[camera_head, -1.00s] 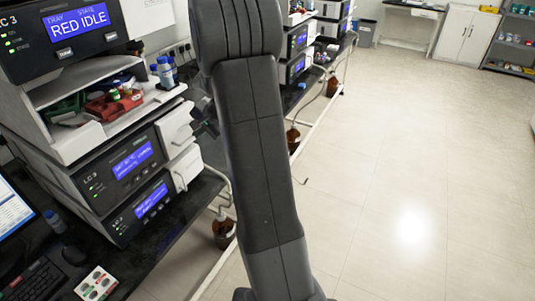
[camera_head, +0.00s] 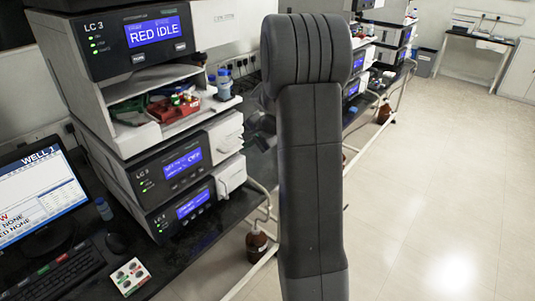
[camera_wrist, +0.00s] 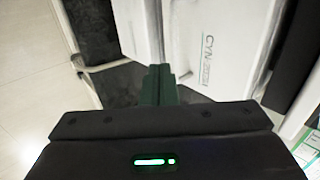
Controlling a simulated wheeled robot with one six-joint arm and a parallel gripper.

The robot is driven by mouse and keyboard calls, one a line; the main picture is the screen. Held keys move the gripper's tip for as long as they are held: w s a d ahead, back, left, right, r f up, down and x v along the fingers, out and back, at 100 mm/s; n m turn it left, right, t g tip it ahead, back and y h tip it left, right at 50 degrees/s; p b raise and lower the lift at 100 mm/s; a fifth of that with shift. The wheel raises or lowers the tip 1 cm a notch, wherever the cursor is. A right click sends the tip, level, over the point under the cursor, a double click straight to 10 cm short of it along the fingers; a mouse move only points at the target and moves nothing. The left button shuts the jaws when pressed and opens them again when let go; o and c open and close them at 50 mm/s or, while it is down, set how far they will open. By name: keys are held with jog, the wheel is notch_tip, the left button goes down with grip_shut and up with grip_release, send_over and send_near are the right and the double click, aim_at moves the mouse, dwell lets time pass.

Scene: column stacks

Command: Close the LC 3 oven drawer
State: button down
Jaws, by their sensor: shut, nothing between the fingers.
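The LC 3 stack stands at the left of the head view on a black bench. Under its top unit (camera_head: 110,45), whose screen reads RED IDLE, are an open vial shelf and two lower LC 3 units, the upper (camera_head: 170,172) and the lower (camera_head: 183,208). Each has a white front on its right side, the upper white front (camera_head: 226,136) and the lower white front (camera_head: 231,174). I cannot tell how far either stands out. My gripper (camera_head: 262,132), partly hidden by my arm, is just right of the upper front. In the wrist view my gripper (camera_wrist: 158,82) is shut and empty, close by a lettered white panel (camera_wrist: 215,45); contact is unclear.
The shelf (camera_head: 185,122) holds a red tray and blue-capped bottles. A monitor (camera_head: 40,190) and keyboard (camera_head: 55,278) sit on the bench at left. A brown bottle (camera_head: 257,243) is below the bench. More stacks stand behind my arm. The floor (camera_head: 430,200) at right is clear.

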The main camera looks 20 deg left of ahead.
jog(key=b+v, duration=0.1)
jog(key=v, duration=1)
jog(key=shift+s+d+b, duration=0.2)
jog(key=shift+d+b, duration=0.2)
jog(key=shift+d, duration=0.1)
jog(key=shift+f, duration=0.25)
jog(key=a+r+p+x, duration=0.1)
jog(key=p+x, duration=0.1)
jog(key=x, duration=1.1)
jog(key=shift+w+a+r, duration=0.3)
jog(key=shift+w+a, duration=0.1)
jog(key=shift+a, duration=0.1)
jog(key=shift+d, duration=0.1)
